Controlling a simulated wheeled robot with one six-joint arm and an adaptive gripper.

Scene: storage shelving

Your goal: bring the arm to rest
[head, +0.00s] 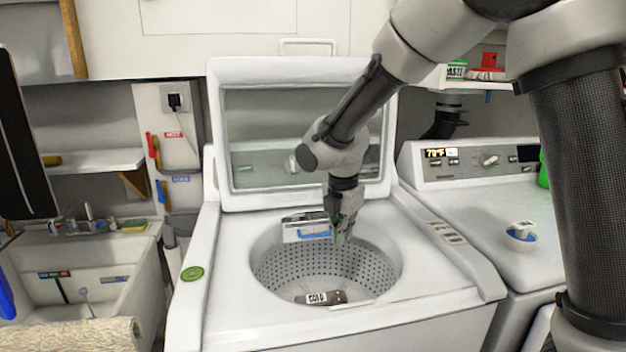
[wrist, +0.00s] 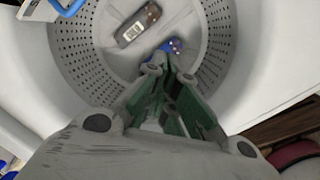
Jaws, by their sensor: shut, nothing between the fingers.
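My gripper (head: 343,238) hangs from my arm, pointing down over the open drum of a white top-loading washer (head: 234,268). Its fingers are shut with nothing between them. In the wrist view the gripper (wrist: 170,72) reaches toward the perforated drum wall and floor. A dark brown item with a white label (wrist: 138,25) lies on the drum floor, apart from the fingers. A small blue item (wrist: 172,46) shows just beyond the fingertips, partly hidden by them. The labelled item also shows in the head view (head: 318,298).
The washer's raised lid (head: 300,75) stands behind my arm. A second machine (head: 470,200) with a blue-and-white item (head: 521,233) on top is at the right. A sink (head: 80,280) is at the left. A shelf (head: 475,85) with items is at upper right.

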